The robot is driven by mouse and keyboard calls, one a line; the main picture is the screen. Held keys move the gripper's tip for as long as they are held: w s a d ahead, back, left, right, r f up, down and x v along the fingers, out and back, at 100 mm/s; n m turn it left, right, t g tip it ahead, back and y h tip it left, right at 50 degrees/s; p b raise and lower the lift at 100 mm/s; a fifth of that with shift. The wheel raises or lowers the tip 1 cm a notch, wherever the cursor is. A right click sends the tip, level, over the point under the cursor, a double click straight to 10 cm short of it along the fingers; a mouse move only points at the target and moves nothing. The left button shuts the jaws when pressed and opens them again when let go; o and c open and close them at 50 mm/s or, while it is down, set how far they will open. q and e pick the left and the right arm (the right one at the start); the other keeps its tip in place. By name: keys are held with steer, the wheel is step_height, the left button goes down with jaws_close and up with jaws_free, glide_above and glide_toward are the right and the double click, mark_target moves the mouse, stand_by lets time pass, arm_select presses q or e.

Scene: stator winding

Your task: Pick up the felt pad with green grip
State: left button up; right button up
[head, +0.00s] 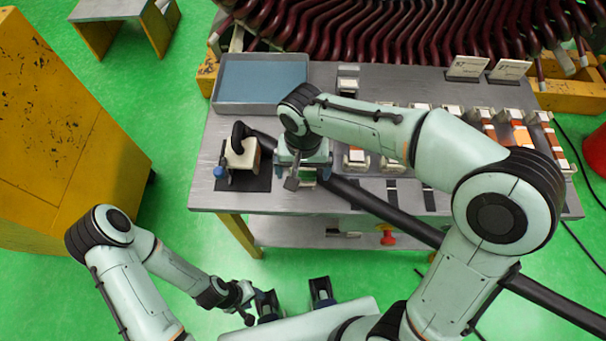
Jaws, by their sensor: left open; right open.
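A small piece with a green patch (309,179), which may be the felt pad with green grip, shows on the grey table just below my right gripper. Most of it is hidden by the gripper, so I cannot tell its full shape. My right gripper (302,174) is open and reaches down over the table from above. I cannot tell whether its fingers touch the piece. My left gripper (292,298) is open and empty, low in the picture, in front of the table and away from it.
The grey table (205,182) holds a blue-grey tray (262,80) at back left. A cream block with a black handle (241,155) stands left of my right gripper. Rows of white and orange pieces (522,138) lie to the right. Dark red coils (400,30) stand behind.

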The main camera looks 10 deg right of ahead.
mark_target(303, 171)
steer(key=f, duration=0.3)
steer(key=shift+w+f, duration=0.2)
steer(key=shift+f, duration=0.15)
arm_select(q)
steer(key=shift+f, duration=0.15)
arm_select(e)
steer(key=c, duration=1.1)
steer(key=shift+r, duration=0.1)
arm_select(q)
steer(key=r+p, duration=0.1)
steer(key=w+r+p, duration=0.2)
steer(key=r, duration=0.1)
arm_select(e)
step_height(303, 171, up, 20)
steer(key=shift+f, duration=0.1)
